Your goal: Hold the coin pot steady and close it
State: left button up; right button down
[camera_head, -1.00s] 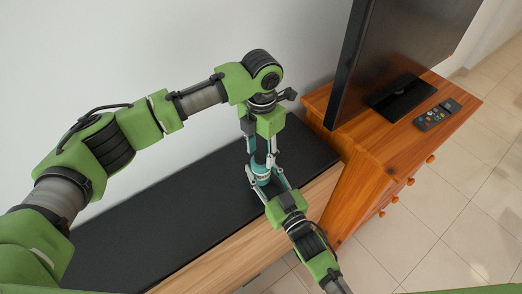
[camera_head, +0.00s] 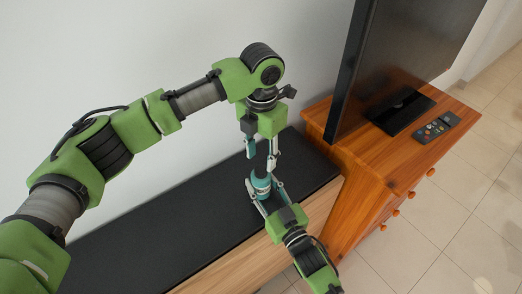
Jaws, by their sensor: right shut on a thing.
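The coin pot (camera_head: 262,184), small and teal with a pale marking, stands upright on the black top of the low bench. My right gripper (camera_head: 264,190) reaches in from the front and is shut on its body, one finger on each side. My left gripper (camera_head: 261,158) points down from above, over the pot. Its two fingers are apart with dark bench top showing between them, and it looks empty. The fingertips are just above the pot's top. The lid cannot be made out clearly at this size.
The black bench top (camera_head: 150,215) is clear to the left. A wooden cabinet (camera_head: 365,150) stands close on the right, bearing a television (camera_head: 400,60) and a remote (camera_head: 436,128). A bare wall (camera_head: 150,50) runs behind the bench.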

pick_arm(q)
jog(key=n, duration=0.5)
jog(key=shift+r, duration=0.2)
jog(key=n, duration=0.5)
jog(key=shift+r, duration=0.25)
jog(key=n, duration=0.6)
jog(key=shift+r, duration=0.2)
jog(key=n, duration=0.3)
jog(key=shift+r, duration=0.15)
jog(key=n, duration=0.6)
jog(key=shift+r, duration=0.25)
jog(key=n, duration=0.3)
jog(key=shift+r+n, duration=0.15)
jog(key=shift+n, duration=0.15)
jog(key=n, duration=0.5)
jog(key=shift+r, duration=0.2)
jog(key=n, duration=0.4)
jog(key=shift+r, duration=0.15)
